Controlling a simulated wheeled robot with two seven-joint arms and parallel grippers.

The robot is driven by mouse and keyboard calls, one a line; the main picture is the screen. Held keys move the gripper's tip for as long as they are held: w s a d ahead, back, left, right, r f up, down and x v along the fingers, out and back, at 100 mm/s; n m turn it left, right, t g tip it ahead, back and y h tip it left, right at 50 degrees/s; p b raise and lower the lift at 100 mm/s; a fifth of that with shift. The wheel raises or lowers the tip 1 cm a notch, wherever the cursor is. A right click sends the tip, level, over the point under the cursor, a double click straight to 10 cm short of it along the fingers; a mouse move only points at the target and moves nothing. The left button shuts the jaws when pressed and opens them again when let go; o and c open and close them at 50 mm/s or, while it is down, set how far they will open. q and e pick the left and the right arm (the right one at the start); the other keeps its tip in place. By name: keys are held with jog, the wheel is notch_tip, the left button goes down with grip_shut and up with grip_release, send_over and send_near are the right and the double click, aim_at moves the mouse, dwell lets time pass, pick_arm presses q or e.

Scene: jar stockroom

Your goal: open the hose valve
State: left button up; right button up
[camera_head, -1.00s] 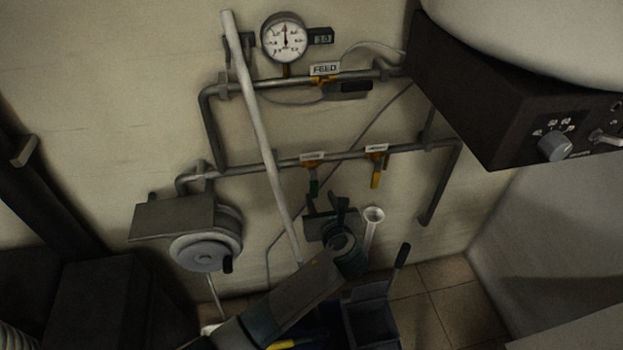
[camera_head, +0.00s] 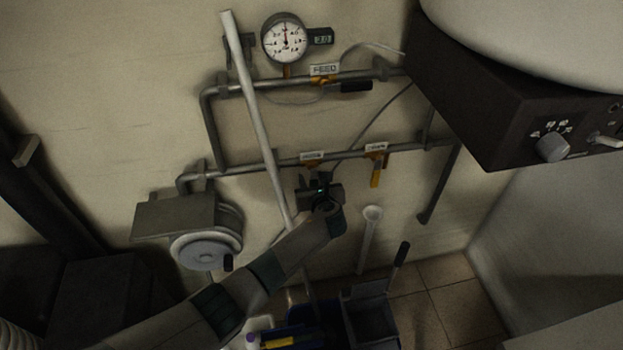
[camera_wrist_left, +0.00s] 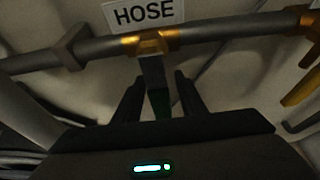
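The hose valve has a brass body (camera_wrist_left: 150,42) on the lower wall pipe, under a white HOSE label (camera_wrist_left: 143,12). Its dark green handle (camera_wrist_left: 157,92) hangs straight down, across the pipe. My left gripper (camera_wrist_left: 160,82) is open, with one finger on each side of the handle and a visible gap to each. In the head view my left gripper (camera_head: 316,182) is just below the hose valve (camera_head: 312,158) and hides its handle. My right gripper is not in view.
A second valve with a yellow handle (camera_head: 376,174) hangs to the right on the same pipe. The FEED valve (camera_head: 323,79) and a gauge (camera_head: 285,39) are above. A pale pole (camera_head: 255,110) leans left of the gripper. A hose reel (camera_head: 206,250) is farther left.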

pick_arm(q)
jog(key=shift+w+f, duration=0.1)
jog(key=shift+w, duration=0.1)
grip_shut()
jog(key=shift+d, duration=0.1)
jog(key=shift+w+d+r+n+t+h+b, duration=0.1)
jog(key=shift+d+r+n+t+h+b, duration=0.1)
jog(key=shift+d+n+h+b, duration=0.45)
jog(key=shift+w+d+r+n+t+h+b, duration=0.2)
jog(key=shift+d+n+h, duration=0.25)
jog(key=shift+n, duration=0.5)
jog(key=shift+w+d+r+n+t+h+b, duration=0.1)
jog(key=shift+d+r+n+h+b, duration=0.05)
jog(key=shift+d+n+h+b, duration=0.55)
jog(key=shift+a, duration=0.1)
